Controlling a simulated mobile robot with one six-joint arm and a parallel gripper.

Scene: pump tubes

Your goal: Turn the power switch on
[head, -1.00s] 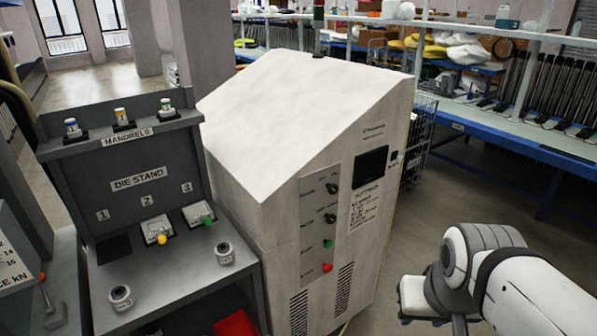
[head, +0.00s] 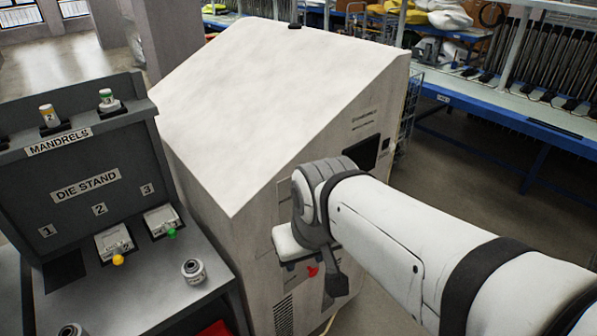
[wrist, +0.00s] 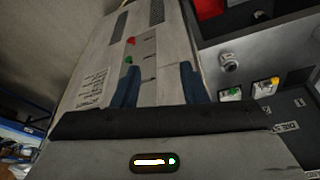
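The white control cabinet (head: 275,110) stands mid-view with its control panel on the front face. My arm covers most of that panel in the head view, and the two black knobs on its upper part are hidden. The red button (head: 313,271) shows just below my wrist. In the wrist view the red button (wrist: 130,41) and the green button (wrist: 128,60) show beyond the fingers. My gripper (wrist: 159,68) is open, its two dark blue fingers apart and pointing along the panel, with nothing visibly held. I cannot tell whether it touches the panel. The switch's position is hidden.
The grey die stand (head: 75,225) with mandrels and dies is close to the cabinet's left. A blue workbench (head: 480,128) runs along the right. The floor (head: 455,165) between bench and cabinet is free.

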